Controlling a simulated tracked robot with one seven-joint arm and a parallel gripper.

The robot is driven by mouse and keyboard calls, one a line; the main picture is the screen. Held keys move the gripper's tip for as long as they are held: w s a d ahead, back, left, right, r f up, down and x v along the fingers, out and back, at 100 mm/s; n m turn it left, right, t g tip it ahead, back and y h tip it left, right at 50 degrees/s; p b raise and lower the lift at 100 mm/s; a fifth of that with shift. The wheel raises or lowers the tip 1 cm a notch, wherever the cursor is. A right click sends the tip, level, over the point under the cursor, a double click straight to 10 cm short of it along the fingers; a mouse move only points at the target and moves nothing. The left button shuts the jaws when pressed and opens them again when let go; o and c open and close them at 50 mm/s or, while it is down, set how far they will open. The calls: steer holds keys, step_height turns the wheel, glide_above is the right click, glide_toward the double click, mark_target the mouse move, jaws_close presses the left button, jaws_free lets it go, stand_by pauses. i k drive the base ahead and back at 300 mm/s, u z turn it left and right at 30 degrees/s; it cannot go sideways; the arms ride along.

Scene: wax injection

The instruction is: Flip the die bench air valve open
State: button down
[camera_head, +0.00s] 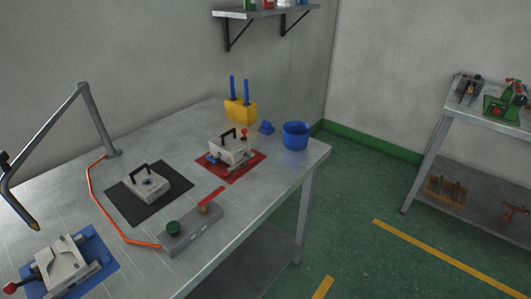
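The die bench (200,120) is a grey metal table. Near its front edge lies a long grey block, which looks like the air valve (190,231). It has a green round knob (173,228) at its left end and a red lever (212,196) on a brass-coloured body at its right end. The lever points up and to the right. An orange hose (108,219) runs from the block's left end to the foot of a grey jointed post (98,120) with a dark, yellow-tipped nozzle. My gripper is not in view.
Dies sit on a black mat (121,206), a red mat (241,174) and a blue mat (103,258). A yellow block (241,110) with blue rods and a blue bucket (296,136) stand at the back right. Green floor separates a second table (488,122) at right.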

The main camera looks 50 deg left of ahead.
mark_target(201, 204)
steer(key=z, duration=0.05)
steer(key=i, duration=1.95)
steer(key=u, duration=1.55)
steer(key=i, duration=0.1)
steer(key=u, duration=2.2)
steer(key=i, duration=0.85)
steer(key=z, duration=0.05)
